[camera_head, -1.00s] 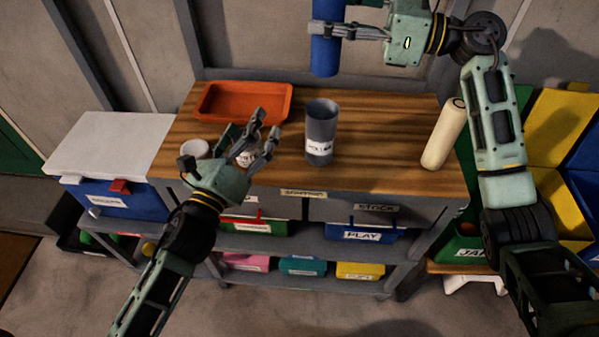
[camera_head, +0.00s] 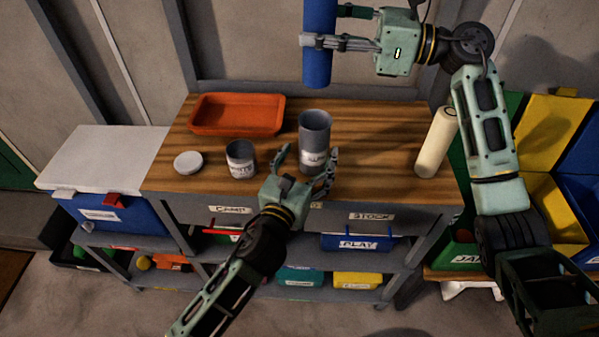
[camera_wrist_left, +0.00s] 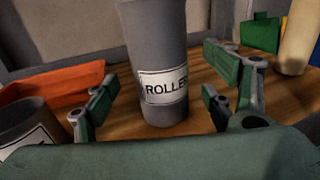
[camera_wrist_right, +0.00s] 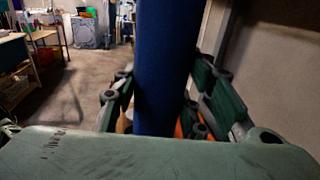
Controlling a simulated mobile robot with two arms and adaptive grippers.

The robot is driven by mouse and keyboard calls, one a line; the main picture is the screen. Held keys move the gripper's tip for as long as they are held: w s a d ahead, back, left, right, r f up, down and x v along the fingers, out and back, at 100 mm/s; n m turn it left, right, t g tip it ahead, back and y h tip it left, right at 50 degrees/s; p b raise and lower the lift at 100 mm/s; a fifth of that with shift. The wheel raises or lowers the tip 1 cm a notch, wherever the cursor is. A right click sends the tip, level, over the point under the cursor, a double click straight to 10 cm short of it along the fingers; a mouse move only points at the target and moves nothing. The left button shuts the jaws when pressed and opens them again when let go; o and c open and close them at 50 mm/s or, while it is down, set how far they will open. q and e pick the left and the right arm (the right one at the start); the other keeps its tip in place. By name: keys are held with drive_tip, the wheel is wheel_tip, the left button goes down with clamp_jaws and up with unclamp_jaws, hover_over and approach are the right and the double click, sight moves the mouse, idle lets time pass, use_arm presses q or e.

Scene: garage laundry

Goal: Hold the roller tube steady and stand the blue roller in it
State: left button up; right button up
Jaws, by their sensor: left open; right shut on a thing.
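The grey roller tube (camera_head: 314,130) stands upright on the wooden bench top. Its "ROLLER" label (camera_wrist_left: 165,86) faces me in the left wrist view. My left gripper (camera_head: 309,162) is open just in front of the tube. In the left wrist view the tube stands between and beyond the open fingers (camera_wrist_left: 160,108), and I cannot tell whether they touch it. My right gripper (camera_head: 325,28) is shut on the blue roller (camera_head: 318,62), holding it upright in the air above and behind the tube. The roller also shows between the fingers in the right wrist view (camera_wrist_right: 165,70); its top is cut off.
An orange tray (camera_head: 236,128), a labelled grey can (camera_head: 240,166) and a white round lid (camera_head: 188,162) are on the bench to the left. A cream cylinder (camera_head: 434,150) stands at the right end. Bare bench top (camera_head: 380,135) lies between tube and cylinder.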

sight(309, 156)
use_arm(q)
drive_tip(key=shift+x, duration=1.9)
drive_tip(key=shift+c, duration=0.4)
drive_tip(key=c, duration=1.2)
use_arm(e)
wheel_tip(309, 156, down, 13)
drive_tip(key=o, duration=1.2)
drive_tip(key=shift+o, duration=0.2)
drive_tip(key=s+d, duration=0.2)
drive_tip(key=d, duration=1)
